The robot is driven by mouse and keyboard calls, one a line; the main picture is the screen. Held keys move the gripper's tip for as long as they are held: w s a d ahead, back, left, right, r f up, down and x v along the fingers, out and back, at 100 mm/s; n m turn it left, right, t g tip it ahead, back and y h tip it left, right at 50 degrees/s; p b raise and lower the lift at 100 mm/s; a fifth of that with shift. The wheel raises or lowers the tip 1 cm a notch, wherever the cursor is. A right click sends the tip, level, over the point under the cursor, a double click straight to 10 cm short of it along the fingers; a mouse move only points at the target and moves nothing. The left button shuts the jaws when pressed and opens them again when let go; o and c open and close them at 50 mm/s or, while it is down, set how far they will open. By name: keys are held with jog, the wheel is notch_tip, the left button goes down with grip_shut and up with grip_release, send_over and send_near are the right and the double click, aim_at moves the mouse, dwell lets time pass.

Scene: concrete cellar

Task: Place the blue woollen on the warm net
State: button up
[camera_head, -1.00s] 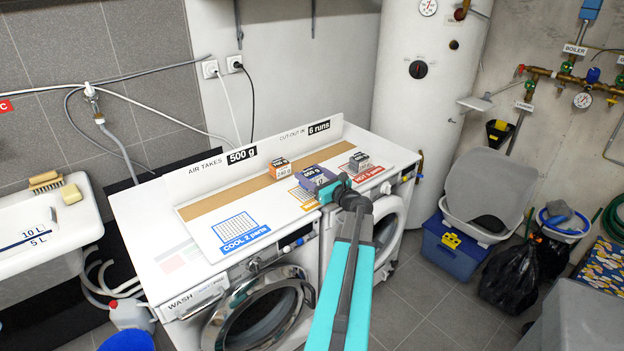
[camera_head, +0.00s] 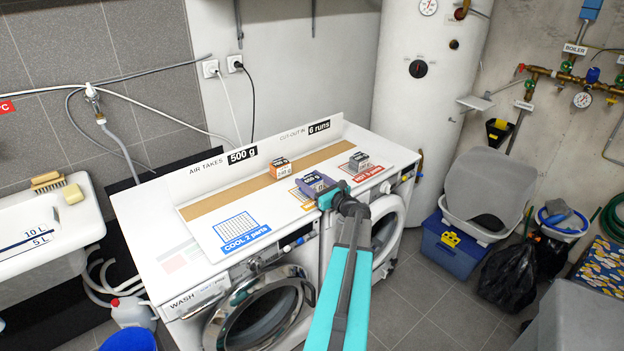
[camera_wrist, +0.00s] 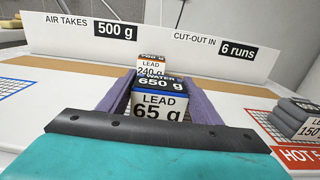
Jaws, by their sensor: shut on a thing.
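The blue woollen (camera_wrist: 160,86) is a small blue-topped block with labels reading WATER 650 g and LEAD 65 g. My gripper (camera_wrist: 160,98) is shut on it, with a purple finger on each side. In the head view, my gripper (camera_head: 317,184) holds it over the middle of the white board. The warm net (camera_head: 303,196) is an orange-yellow print partly covered by my gripper and the woollen. The woollen is over or just beside the print's right side; I cannot tell whether it touches the board.
An orange block (camera_head: 280,168) stands behind on the brown strip. The blue cool net (camera_head: 236,227) lies clear at left. An upright sign panel (camera_head: 262,158) lines the back.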

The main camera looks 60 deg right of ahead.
jog(key=shift+f, duration=0.3)
jog(key=o, duration=1.2)
jog(key=shift+r, duration=0.25)
jog(key=b+v, duration=0.3)
jog(key=v, duration=0.9)
